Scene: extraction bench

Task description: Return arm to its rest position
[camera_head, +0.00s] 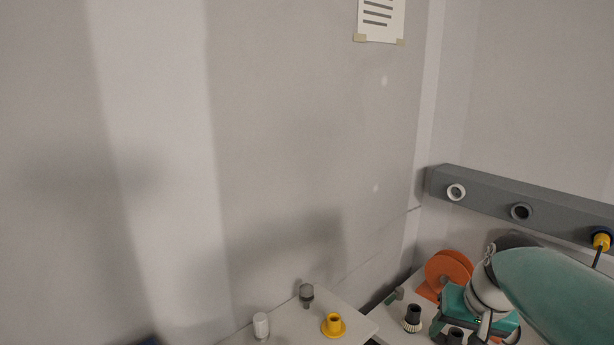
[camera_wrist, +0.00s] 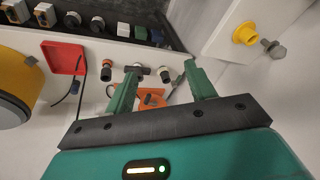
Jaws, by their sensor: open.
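My gripper (camera_wrist: 161,68) shows in the wrist view with its two green fingers well apart, and I see nothing gripped between them. In the head view my teal arm reaches in from the right edge, and my gripper (camera_head: 478,328) is low at the bottom right, partly cut off by the frame. It is over or close to the right bench; the exact height is unclear. An orange spool-like object (camera_head: 450,268) stands behind it, and orange also shows between the fingers in the wrist view (camera_wrist: 150,98).
A yellow flanged part (camera_head: 333,325), a grey knobbed part (camera_head: 306,294) and a white cylinder (camera_head: 261,325) stand on the left bench. A black ribbed-base part (camera_head: 412,318) is near my gripper. A grey rail (camera_head: 520,203) with ports runs along the right wall. A red tray (camera_wrist: 63,58) lies left in the wrist view.

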